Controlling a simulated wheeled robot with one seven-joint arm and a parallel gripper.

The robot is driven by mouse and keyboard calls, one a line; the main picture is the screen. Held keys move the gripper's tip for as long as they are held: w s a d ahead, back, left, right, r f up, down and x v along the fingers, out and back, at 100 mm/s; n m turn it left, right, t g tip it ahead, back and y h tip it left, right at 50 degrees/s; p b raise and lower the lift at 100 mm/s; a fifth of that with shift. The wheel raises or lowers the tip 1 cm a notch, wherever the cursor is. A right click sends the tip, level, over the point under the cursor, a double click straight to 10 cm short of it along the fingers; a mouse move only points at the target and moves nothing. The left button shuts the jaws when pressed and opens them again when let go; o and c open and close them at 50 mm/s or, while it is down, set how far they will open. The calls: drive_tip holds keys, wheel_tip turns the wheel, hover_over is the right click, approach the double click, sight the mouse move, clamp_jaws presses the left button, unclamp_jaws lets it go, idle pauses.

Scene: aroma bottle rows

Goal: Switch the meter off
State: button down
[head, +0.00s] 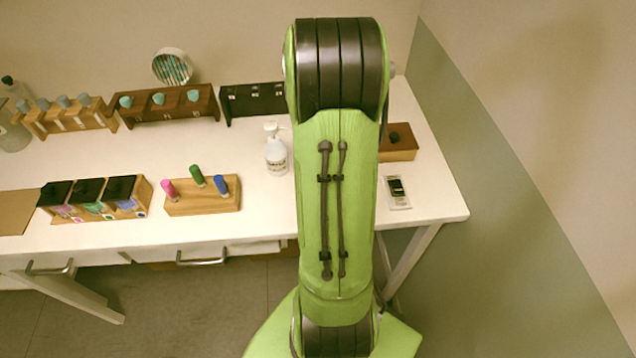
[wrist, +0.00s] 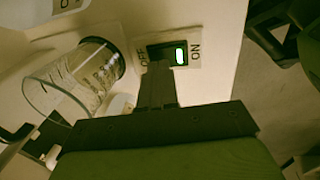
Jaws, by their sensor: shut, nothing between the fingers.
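The meter's switch (wrist: 172,54) is a dark rocker on a white plate marked OFF and ON in the wrist view. A bright green light shows on its ON side. What looks like the same switch plate (head: 397,193) lies near the table's right front in the head view. My gripper (wrist: 158,68) is shut and empty, its fingertips at the OFF side of the rocker. I cannot tell whether they touch it. In the head view my arm hides the gripper.
A clear glass vessel (wrist: 70,80) is left of my fingers in the wrist view. On the white table (head: 270,215) are a wooden box (head: 400,155), a pump bottle (head: 276,150), a wooden block (head: 203,204) with coloured bottles, and several racks along the back.

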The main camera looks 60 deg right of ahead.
drive_tip(key=shift+w+d+f, duration=0.1)
drive_tip(key=shift+f, duration=0.7)
drive_tip(key=shift+p, duration=0.35)
drive_tip(key=shift+f+y, duration=0.2)
drive_tip(key=shift+y, duration=0.1)
drive_tip(key=shift+s+a, duration=0.55)
drive_tip(key=shift+a, duration=0.1)
